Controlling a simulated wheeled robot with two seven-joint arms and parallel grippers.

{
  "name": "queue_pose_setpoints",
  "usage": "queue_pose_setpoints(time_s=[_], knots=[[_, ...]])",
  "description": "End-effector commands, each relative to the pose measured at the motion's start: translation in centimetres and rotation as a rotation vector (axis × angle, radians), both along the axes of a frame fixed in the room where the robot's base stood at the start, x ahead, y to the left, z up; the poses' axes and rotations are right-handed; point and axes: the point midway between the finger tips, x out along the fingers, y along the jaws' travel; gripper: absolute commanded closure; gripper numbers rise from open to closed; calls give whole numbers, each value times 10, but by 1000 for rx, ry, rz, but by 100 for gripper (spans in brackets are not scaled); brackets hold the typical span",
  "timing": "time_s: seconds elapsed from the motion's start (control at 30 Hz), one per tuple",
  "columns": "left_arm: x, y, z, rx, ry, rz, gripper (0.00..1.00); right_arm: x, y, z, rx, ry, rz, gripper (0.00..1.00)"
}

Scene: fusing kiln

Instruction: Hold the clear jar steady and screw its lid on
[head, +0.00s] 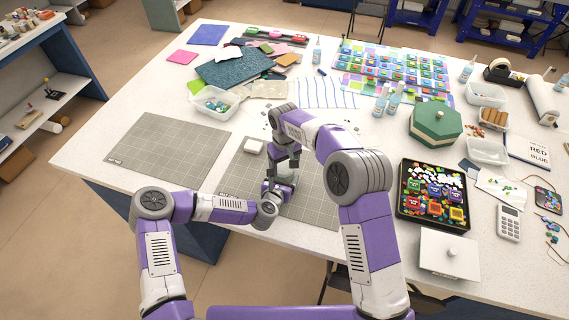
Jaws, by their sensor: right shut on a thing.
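The clear jar (287,180) shows only as a small pale greenish patch low between my two grippers, over the right grey cutting mat. My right gripper (283,164) points down from above and is shut at the jar's top, on what seems to be the lid. The lid itself is hidden by the fingers. My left gripper (276,188) comes in from the left, low at the jar's side. Its fingers are mostly hidden, so I cannot tell whether they touch the jar. I cannot tell how the lid sits on the jar.
A small white block (253,146) lies left of my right gripper on the right cutting mat (236,178). The left cutting mat (165,150) is bare. A black tray (402,210) of coloured pieces and a green lidded box (435,122) stand to the right. A bead tub (233,108) stands behind.

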Motion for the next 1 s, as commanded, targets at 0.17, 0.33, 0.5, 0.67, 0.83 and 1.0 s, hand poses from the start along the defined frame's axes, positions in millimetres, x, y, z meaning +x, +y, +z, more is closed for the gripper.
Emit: queue_pose_setpoints(time_s=[0.17,0.33,0.5,0.67,0.83,1.0], knots=[[0,0,1,-1,-2,0,76,0,0,-4,0,1,0,57],[0,0,1,-1,-2,0,76,0,0,-7,0,1,-1,57],[0,0,1,-1,-2,0,100,0,0,-9,0,0,-3,57],[0,0,1,0,-1,0,100,0,1,-9,-2,-1,-122,57],[0,0,1,0,-1,0,100,-1,4,-9,-3,-1,-457,55],[0,0,1,-1,-1,1,100,0,6,-10,-2,-1,-821,54]])
